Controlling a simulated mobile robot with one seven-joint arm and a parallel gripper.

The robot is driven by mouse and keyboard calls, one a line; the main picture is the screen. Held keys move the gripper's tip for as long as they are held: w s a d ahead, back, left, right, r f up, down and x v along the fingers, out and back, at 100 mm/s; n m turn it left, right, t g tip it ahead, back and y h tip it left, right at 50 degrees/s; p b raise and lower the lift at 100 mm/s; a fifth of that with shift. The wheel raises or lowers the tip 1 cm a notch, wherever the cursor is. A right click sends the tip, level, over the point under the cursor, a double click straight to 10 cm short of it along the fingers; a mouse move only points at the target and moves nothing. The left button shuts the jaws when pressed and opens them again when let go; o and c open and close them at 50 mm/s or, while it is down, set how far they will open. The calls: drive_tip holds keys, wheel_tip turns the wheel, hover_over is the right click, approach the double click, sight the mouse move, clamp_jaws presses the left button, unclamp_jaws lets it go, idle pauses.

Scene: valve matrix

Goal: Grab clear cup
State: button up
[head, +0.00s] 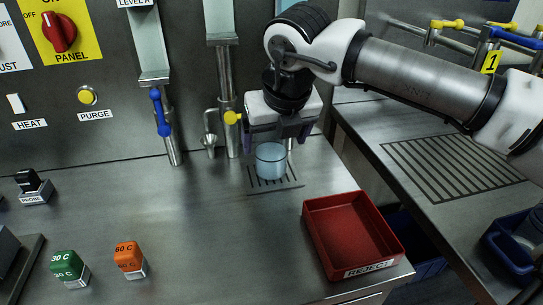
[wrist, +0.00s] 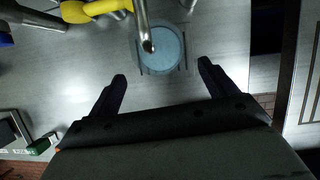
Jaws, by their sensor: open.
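The clear cup (head: 271,161), bluish and see-through, stands upright on a slotted drain grate (head: 262,188) in the counter. In the wrist view the cup (wrist: 164,50) shows from above, beyond the fingertips and roughly centred between their lines. My gripper (head: 280,135) is open and empty, above and close to the cup in the head view. In the wrist view its two dark fingers (wrist: 162,70) are spread wide apart. I cannot tell from these views whether a finger touches the cup. A metal spout hides part of the cup in the wrist view.
A yellow-handled tap (wrist: 90,8) with a metal spout (wrist: 146,30) hangs over the cup. A blue-handled pipe (head: 161,112) is to the left. A red REJECT tray (head: 350,232) lies right of the cup. Green (head: 70,267) and orange (head: 130,260) blocks stand front left; the middle counter is clear.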

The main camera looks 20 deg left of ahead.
sight(272, 157)
drive_tip(key=x, duration=0.7)
drive_tip(key=shift+w+a+f+p, duration=0.1)
drive_tip(key=shift+w+f+p, duration=0.2)
drive_tip(key=shift+w+p, duration=0.1)
drive_tip(key=c, duration=1.2)
drive_tip(key=shift+r, duration=0.1)
drive_tip(key=shift+c, duration=0.2)
